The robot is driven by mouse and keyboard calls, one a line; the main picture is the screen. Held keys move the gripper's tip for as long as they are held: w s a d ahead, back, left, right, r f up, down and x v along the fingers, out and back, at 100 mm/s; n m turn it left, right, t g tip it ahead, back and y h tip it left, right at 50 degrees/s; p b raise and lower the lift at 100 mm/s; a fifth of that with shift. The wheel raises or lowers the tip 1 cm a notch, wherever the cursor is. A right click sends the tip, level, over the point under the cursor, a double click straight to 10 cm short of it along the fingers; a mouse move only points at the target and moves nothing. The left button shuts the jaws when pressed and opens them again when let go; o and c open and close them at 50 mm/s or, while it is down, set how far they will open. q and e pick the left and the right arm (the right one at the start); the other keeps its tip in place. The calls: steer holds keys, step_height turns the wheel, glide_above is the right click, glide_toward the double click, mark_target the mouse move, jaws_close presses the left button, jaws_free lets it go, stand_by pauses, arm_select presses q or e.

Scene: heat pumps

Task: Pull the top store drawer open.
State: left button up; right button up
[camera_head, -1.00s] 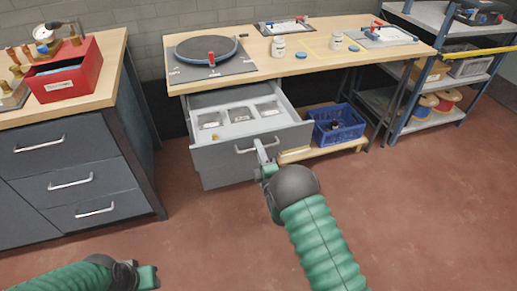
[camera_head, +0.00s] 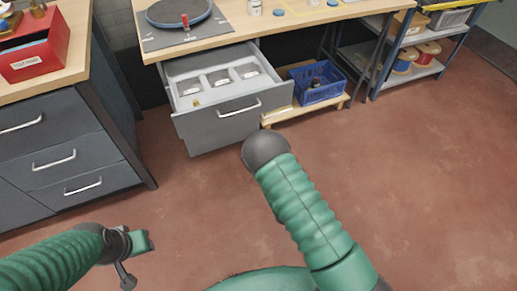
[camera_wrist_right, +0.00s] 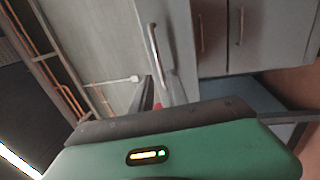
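The grey top drawer (camera_head: 228,124) under the wooden workbench is pulled out, its compartments showing from above. Its bar handle (camera_head: 240,107) is fully visible with nothing on it. My right gripper is hidden behind its dark round wrist in the head view, just below the drawer front. In the right wrist view, a dark finger (camera_wrist_right: 147,93) shows beside the lower end of a bar handle (camera_wrist_right: 155,52); whether they touch or the fingers are open is unclear. My left gripper (camera_head: 142,242) is low at the left, away from the drawer; its fingers are unclear.
A dark drawer cabinet (camera_head: 70,135) with a red box (camera_head: 35,45) stands left. A blue crate (camera_head: 318,82) sits on a low wooden shelf right of the drawer. Shelving (camera_head: 385,65) stands farther right. The red floor (camera_head: 430,180) is open in front.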

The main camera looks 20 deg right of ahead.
steer(key=s+b, duration=0.3)
steer(key=b, duration=0.2)
steer(key=shift+s+d+f, duration=0.1)
steer(key=shift+s+f, duration=0.3)
